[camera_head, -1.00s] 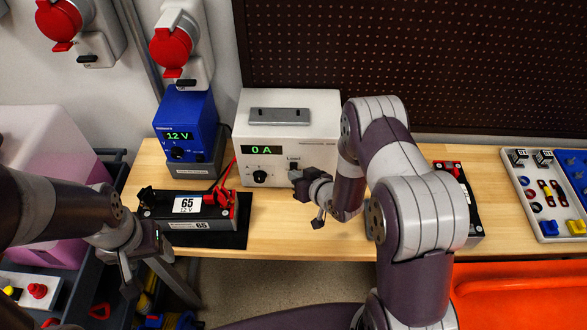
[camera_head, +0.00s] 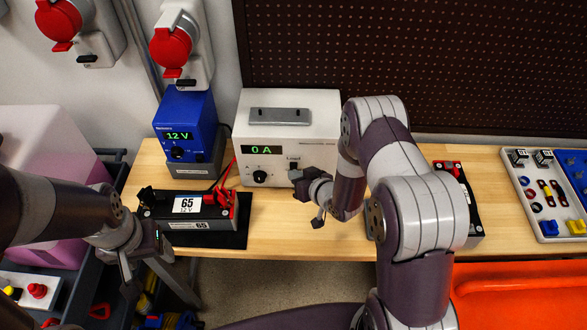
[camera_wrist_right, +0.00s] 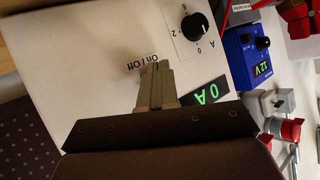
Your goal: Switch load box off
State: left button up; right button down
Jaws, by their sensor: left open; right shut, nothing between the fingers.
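The white load box (camera_head: 310,110) stands on the wooden bench, with a green display (camera_head: 264,150) reading 0 A and a black knob (camera_head: 260,176). Its Load switch (camera_head: 293,165) is at the lower right of the front. In the right wrist view, the On / Off lettering (camera_wrist_right: 142,63) shows on the load box panel (camera_wrist_right: 90,50). My right gripper (camera_wrist_right: 152,72) is shut and empty, its tips close to that lettering; they hide the switch, and I cannot tell whether they touch. My left gripper (camera_head: 139,270) is open and empty, in front of the bench's left end.
A blue supply (camera_head: 185,125) reading 12 V stands left of the load box. A battery (camera_head: 187,210) marked 65 with red clamps lies on a black mat before them. A parts tray (camera_head: 545,215) and an orange bin (camera_head: 520,290) are at the right.

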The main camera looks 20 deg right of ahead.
jog(key=shift+w+d, duration=0.1)
jog(key=shift+w, duration=0.3)
jog(key=shift+s, duration=0.4)
jog(key=s+a+p, duration=0.1)
jog(key=s+a, duration=0.1)
jog(key=s, duration=0.3)
jog(key=shift+s, duration=0.4)
dwell(2.0)
